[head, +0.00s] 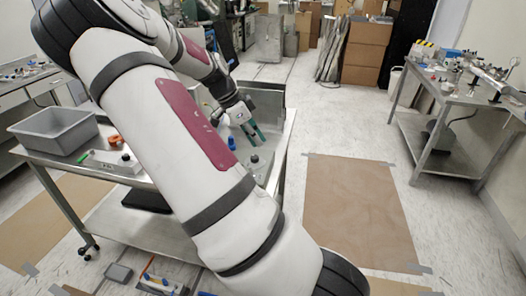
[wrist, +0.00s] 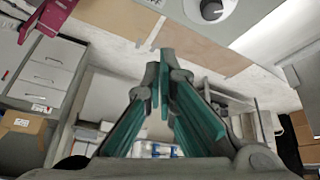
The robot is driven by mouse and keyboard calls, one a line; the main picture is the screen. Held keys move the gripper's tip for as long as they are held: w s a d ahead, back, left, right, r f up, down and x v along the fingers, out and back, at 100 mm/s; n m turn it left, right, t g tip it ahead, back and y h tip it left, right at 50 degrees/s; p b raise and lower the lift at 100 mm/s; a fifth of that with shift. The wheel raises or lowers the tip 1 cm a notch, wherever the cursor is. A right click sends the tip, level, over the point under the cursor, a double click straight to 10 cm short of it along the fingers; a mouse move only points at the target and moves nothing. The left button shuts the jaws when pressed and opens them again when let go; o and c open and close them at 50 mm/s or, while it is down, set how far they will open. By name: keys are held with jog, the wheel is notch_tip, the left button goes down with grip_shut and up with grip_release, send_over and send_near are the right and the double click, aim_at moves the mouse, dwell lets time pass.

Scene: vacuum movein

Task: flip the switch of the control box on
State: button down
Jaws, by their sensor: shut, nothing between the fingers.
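My gripper (head: 256,138) has teal finger pads and hangs over the right end of the metal cart. In the wrist view its fingertips (wrist: 163,75) are together with nothing between them. A pale unit with a dark round knob (head: 254,159) sits on the cart just below the fingertips. A dark knob on a pale round face (wrist: 211,9) shows at the top edge of the wrist view, apart from the fingers. A low white box with a black knob (head: 110,161) lies at the cart's front left. I cannot tell which is the control box, nor its switch position.
A grey bin (head: 55,134) and an orange item (head: 116,141) stand on the cart's left. A blue item (head: 231,143) is near my gripper. My arm hides the cart's middle. A second cart (head: 445,95) stands right; the floor between has brown sheet (head: 355,205).

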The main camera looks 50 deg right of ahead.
jog(key=v, duration=0.3)
jog(key=shift+w+a, duration=0.15)
jog(key=shift+w, duration=0.15)
jog(key=shift+a, duration=0.1)
jog(key=s+a+r+n+t+y, duration=0.2)
jog(key=a+r+n+t, duration=0.15)
jog(key=a+n, duration=0.5)
jog(key=s+a+r+n+t+y, duration=0.15)
jog(key=a+r+n, duration=0.3)
jog(key=a, duration=0.75)
jog(key=s+a+r+n+t, duration=0.2)
jog(key=s+a+n, duration=0.3)
jog(key=a+n, duration=0.1)
jog(key=s+a+r+n+t, duration=0.2)
jog(key=s+a+n, duration=0.4)
jog(key=a+n, duration=0.1)
jog(key=shift+s+r, duration=0.25)
jog(key=shift+s, duration=0.05)
